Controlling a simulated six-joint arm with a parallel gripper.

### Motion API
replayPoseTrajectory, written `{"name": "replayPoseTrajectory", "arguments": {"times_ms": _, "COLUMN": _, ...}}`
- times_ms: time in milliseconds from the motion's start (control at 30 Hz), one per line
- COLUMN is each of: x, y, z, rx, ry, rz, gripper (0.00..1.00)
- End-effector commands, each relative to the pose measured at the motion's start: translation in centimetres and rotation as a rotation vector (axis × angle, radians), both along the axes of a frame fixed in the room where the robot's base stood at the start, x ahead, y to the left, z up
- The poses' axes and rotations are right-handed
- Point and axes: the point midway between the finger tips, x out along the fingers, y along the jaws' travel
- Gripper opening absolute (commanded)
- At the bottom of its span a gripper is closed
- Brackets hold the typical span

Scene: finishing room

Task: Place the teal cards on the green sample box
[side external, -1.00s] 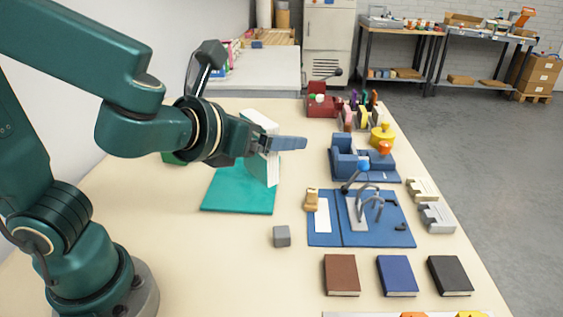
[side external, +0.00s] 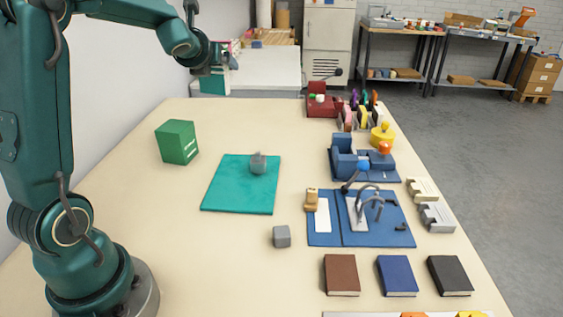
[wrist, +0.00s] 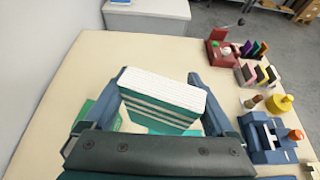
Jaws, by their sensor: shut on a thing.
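My gripper (side external: 215,66) is raised high at the upper left in the side view. It is shut on the teal cards (side external: 212,85), a thick stack with white and teal layers. In the wrist view the cards (wrist: 160,100) sit between the two fingers of my gripper (wrist: 160,92). The green sample box (side external: 177,142) stands on the table, lower than my gripper and apart from the cards. In the wrist view the box (wrist: 98,108) is partly hidden behind the left finger.
A teal mat (side external: 230,195) with a grey cube (side external: 257,162) on it lies right of the box. Another grey cube (side external: 282,236) stands nearer. A blue board with fittings (side external: 330,235) and several books (side external: 341,274) are at the right. The table around the box is clear.

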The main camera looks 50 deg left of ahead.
Motion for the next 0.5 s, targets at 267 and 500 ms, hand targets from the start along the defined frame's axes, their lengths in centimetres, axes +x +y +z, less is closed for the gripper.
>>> {"name": "replayPoseTrajectory", "arguments": {"times_ms": 267, "x": -5.5, "y": 10.2, "z": -1.7, "rx": 0.000, "ry": 0.002, "rz": 0.246, "gripper": 0.31}}
{"name": "replayPoseTrajectory", "arguments": {"times_ms": 500, "x": -7.5, "y": 12.7, "z": -2.5, "rx": 0.000, "ry": 0.002, "rz": 0.313, "gripper": 0.31}}
